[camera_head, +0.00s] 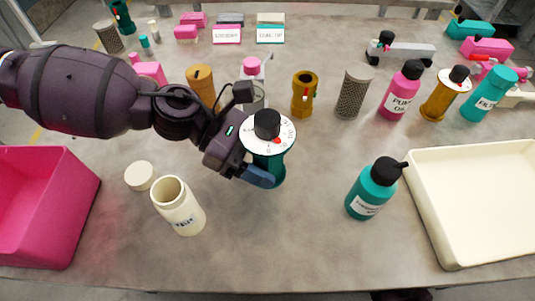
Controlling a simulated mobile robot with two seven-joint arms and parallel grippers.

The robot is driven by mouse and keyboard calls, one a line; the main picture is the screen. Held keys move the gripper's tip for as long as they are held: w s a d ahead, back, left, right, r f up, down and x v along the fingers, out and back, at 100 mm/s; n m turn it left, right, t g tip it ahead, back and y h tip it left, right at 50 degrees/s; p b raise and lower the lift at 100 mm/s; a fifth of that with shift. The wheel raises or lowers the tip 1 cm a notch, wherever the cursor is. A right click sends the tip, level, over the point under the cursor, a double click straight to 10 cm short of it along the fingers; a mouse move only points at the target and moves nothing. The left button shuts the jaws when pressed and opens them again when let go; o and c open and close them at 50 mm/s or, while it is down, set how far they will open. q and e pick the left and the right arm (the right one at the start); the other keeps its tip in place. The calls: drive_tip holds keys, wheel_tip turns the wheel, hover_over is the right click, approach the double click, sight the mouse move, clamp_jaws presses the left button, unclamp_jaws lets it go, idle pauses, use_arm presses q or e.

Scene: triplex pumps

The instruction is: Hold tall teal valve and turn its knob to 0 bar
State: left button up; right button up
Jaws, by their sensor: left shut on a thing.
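The tall teal valve (279,168) stands upright near the middle of the table. On top it has a white round dial (253,143) with printed marks, a black knob (267,122) and a red mark on the near side of the dial. My left gripper (258,165) reaches in from the left and is shut on the valve's body below the dial. One dark blue finger shows on the near side; the far finger is hidden. The dial numbers are too small to read surely. Nothing is on the knob. My right gripper is not in view.
A cream open bottle (181,208) and a round lid (140,176) stand left, near a pink bin (45,215). A teal bottle (374,190) and a cream tray (480,255) are right. Behind are a brass valve (304,95) and a mesh cylinder (352,94). The front middle is clear.

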sight(267, 192)
use_arm(q)
drive_tip(key=shift+f+b, duration=0.8)
drive_tip(key=shift+f, duration=2.9)
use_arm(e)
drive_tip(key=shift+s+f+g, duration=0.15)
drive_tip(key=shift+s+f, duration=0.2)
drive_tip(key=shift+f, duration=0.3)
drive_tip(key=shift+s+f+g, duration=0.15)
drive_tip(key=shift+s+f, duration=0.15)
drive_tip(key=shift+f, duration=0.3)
